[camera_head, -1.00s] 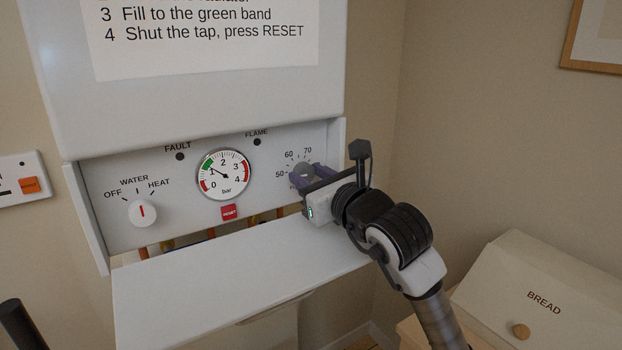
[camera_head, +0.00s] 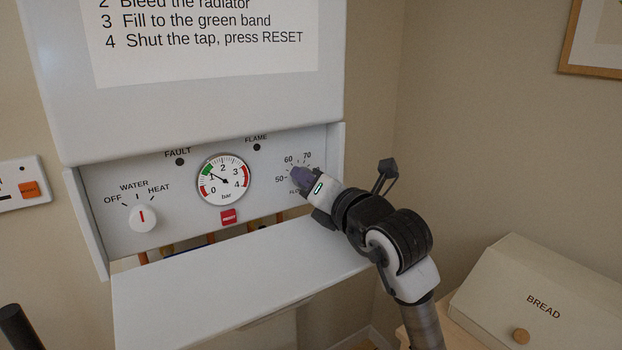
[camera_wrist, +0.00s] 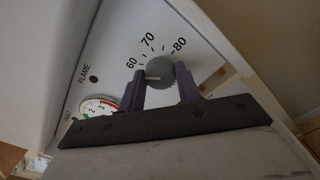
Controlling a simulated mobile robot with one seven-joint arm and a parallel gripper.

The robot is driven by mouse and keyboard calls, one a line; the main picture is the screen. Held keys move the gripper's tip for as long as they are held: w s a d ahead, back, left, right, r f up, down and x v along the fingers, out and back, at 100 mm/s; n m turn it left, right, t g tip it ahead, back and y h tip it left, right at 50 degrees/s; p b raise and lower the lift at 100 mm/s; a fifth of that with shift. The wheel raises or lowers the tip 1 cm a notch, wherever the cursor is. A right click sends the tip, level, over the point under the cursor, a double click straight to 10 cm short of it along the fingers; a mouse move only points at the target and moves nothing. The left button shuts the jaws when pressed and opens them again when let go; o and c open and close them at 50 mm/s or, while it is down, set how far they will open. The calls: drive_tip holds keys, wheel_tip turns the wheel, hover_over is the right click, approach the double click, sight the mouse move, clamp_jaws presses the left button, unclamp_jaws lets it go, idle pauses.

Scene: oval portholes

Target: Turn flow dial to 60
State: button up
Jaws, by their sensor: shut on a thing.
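The flow dial (camera_wrist: 161,70) is a round grey knob in the wrist view, on the pale panel with 60, 70 and 80 printed around it. Its white pointer line points left, to the side of the 60 label, seemingly a little below its tick. My gripper (camera_wrist: 162,80) is shut on the knob, one dark purple finger on each side. In the head view my gripper (camera_head: 302,178) reaches the panel from the right and hides the knob and the right part of the scale; 50, 60 and 70 show.
Left of the dial are a pressure gauge (camera_head: 223,179), a red reset button (camera_head: 228,216) and a water knob (camera_head: 143,217). A white shelf-like flap (camera_head: 235,275) juts out below the panel. A bread bin (camera_head: 545,300) stands at the lower right.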

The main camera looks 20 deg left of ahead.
drive_tip(key=shift+m, duration=0.6)
drive_tip(key=o, duration=1)
drive_tip(key=shift+c, duration=0.2)
drive_tip(key=shift+d, duration=0.1)
drive_tip(key=b+v, duration=0.3)
drive_tip(key=v, duration=1)
drive_tip(key=shift+s+d+b, duration=0.25)
drive_tip(key=shift+b, duration=0.15)
